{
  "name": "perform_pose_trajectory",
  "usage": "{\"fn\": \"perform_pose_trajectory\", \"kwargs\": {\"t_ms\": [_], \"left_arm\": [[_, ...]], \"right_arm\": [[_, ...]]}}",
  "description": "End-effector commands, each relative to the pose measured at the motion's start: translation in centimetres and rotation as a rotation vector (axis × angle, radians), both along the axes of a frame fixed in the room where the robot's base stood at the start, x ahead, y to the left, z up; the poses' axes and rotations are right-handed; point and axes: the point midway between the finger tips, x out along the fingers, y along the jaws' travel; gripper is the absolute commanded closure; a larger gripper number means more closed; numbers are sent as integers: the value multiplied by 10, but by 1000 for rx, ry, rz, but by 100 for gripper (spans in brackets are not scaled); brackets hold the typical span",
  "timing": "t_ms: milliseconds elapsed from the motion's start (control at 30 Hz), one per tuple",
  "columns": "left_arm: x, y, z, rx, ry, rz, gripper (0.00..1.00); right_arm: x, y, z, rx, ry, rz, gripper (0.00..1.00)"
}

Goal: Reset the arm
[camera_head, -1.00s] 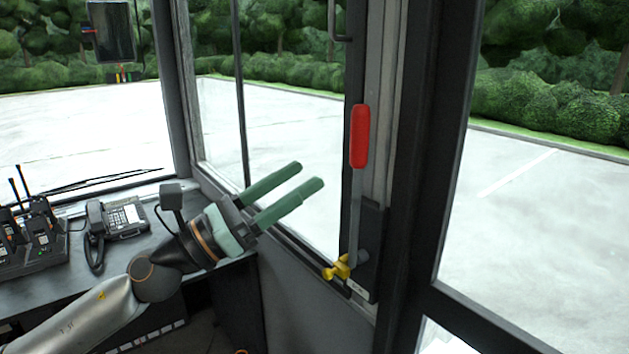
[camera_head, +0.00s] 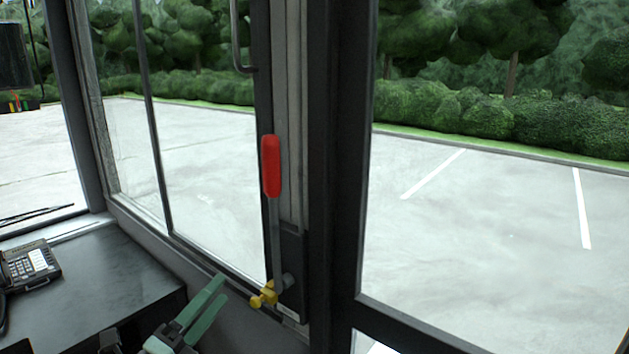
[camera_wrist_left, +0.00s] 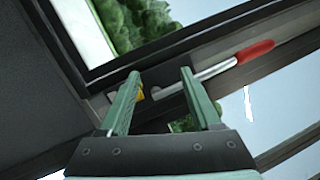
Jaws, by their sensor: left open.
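My left gripper (camera_head: 212,296) is low in the head view, its two green fingers apart and empty, pointing up and right. It is left of and below the lever on the door post. The lever has a red handle (camera_head: 271,167) on a grey rod, standing upright from a dark mounting plate (camera_head: 291,270). A yellow piece (camera_head: 264,295) sits at its base. In the left wrist view the open fingers (camera_wrist_left: 160,82) frame the lever base, and the red handle (camera_wrist_left: 256,51) extends to the upper right. My right gripper is not in view.
A dark desk (camera_head: 110,285) with a telephone (camera_head: 30,265) stands at the left. Window frames and a dark door post (camera_head: 335,150) surround the lever. A grab handle (camera_head: 240,40) is above it.

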Motion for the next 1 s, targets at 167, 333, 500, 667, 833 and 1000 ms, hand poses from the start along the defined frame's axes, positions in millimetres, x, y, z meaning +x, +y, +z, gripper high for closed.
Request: {"fn": "perform_pose_trajectory", "kwargs": {"t_ms": [167, 333, 500, 667, 833, 1000], "left_arm": [[-30, 9, -117, -497, 478, 81, 36], [-97, 11, -226, -967, 881, 254, 36], [-176, 4, -300, -1339, 1151, 459, 36], [-223, -2, -331, -1530, 1264, 590, 36], [-236, -3, -339, -1584, 1292, 626, 36], [-236, -3, -339, -1580, 1291, 625, 36]], "right_arm": [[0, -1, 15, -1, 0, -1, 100], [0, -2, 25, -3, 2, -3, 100], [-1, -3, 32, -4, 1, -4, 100], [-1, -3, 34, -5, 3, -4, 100], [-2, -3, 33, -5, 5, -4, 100], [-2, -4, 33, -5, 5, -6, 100]]}}
